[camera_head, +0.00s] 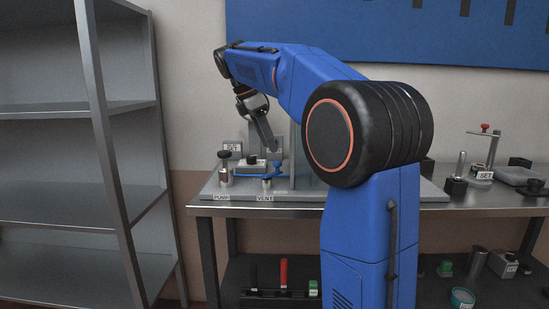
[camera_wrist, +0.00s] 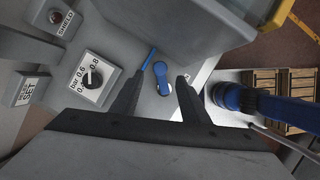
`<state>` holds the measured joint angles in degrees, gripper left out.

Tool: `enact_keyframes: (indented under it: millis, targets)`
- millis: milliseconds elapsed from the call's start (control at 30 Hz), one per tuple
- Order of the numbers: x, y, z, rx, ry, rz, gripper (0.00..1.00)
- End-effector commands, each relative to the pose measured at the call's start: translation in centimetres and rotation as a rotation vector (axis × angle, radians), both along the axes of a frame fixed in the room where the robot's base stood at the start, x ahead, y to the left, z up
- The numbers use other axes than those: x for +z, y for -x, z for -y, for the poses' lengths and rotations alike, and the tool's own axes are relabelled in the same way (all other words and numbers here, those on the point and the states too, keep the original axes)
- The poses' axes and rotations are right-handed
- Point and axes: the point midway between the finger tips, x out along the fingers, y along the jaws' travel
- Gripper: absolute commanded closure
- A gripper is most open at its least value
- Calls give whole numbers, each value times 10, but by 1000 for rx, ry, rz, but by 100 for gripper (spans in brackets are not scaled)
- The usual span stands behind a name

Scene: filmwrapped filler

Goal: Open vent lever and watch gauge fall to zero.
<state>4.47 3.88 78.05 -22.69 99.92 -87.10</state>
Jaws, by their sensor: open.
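The blue vent lever (camera_head: 273,176) stands on the grey bench plate above a VENT label (camera_head: 265,198). In the wrist view the lever (camera_wrist: 161,76) shows between and beyond my fingertips; I cannot tell its exact setting. My gripper (camera_head: 270,149) is open and empty, above the lever and apart from it; its two dark fingers also show in the wrist view (camera_wrist: 160,84). A white dial plate (camera_wrist: 102,69) marked bar, with 0.4, 0.6 and 0.8, carries a black knob (camera_wrist: 94,78). No separate gauge needle is readable.
A black-topped pump knob (camera_head: 224,158) stands left of the lever. A SHIELD label (camera_wrist: 66,23) and a SET label (camera_wrist: 27,92) lie left in the wrist view. Bare metal shelves (camera_head: 75,107) stand at left. Other devices sit on the table's right.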

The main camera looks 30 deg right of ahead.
Motion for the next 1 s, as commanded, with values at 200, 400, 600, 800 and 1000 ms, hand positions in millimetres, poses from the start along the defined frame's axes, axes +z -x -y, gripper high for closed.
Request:
enact_keyframes:
  millis: [200,400,600,800,1000]
  targets:
    - [-33,4,14,-2,0,-2,59]
    - [-51,4,21,-1,0,0,59]
    - [-57,5,23,-1,0,0,59]
    - [-57,5,23,-1,0,0,59]
    - [-57,5,23,-1,0,0,99]
